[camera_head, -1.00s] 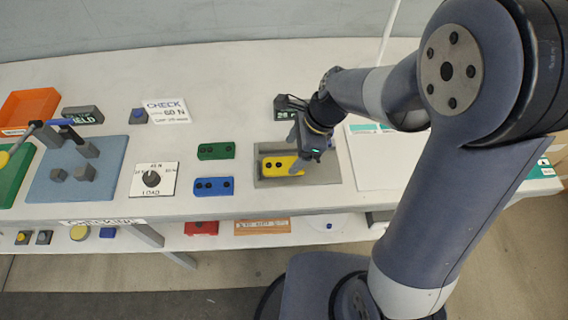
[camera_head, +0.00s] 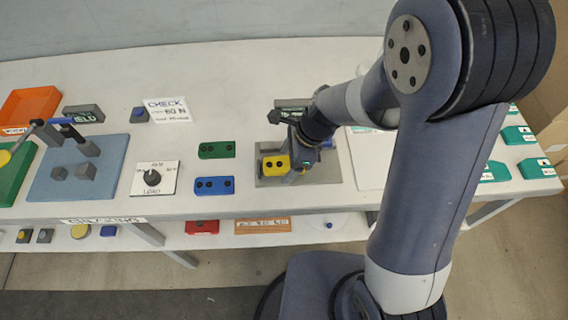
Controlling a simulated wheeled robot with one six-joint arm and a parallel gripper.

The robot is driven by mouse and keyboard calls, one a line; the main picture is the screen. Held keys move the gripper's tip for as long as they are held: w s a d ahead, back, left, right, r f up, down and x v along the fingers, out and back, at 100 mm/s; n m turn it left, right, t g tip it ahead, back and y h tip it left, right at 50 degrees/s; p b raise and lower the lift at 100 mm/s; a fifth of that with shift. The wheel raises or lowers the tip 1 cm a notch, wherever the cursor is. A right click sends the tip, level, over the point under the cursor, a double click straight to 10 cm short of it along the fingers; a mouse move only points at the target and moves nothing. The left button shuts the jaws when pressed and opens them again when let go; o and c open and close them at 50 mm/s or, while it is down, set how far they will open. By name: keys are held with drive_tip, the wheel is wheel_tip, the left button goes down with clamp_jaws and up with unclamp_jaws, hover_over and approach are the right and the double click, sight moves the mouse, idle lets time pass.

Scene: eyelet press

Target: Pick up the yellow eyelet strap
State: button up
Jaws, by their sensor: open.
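The yellow eyelet strap (camera_head: 271,167) lies on a grey pad (camera_head: 265,183) on the table, right of the middle. Its left end with dark eyelets shows; its right part is hidden behind my gripper. My gripper (camera_head: 297,172) is low over the right part of the strap and is open. I cannot tell whether its fingers touch the strap.
A green strap (camera_head: 217,150) and a blue strap (camera_head: 214,186) lie left of the pad. A load dial (camera_head: 153,178) and the blue press base (camera_head: 78,168) stand further left. A dark display (camera_head: 290,104) stands behind my gripper. A white board (camera_head: 367,168) lies right of it.

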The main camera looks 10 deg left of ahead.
sight(288, 164)
drive_tip(key=shift+f, duration=0.1)
drive_tip(key=shift+c, duration=0.3)
drive_tip(key=c, duration=1.1)
wheel_tip(288, 164, up, 10)
drive_tip(key=shift+s+r+p, duration=0.1)
drive_tip(key=shift+r+p, duration=0.15)
drive_tip(key=shift+p, duration=0.05)
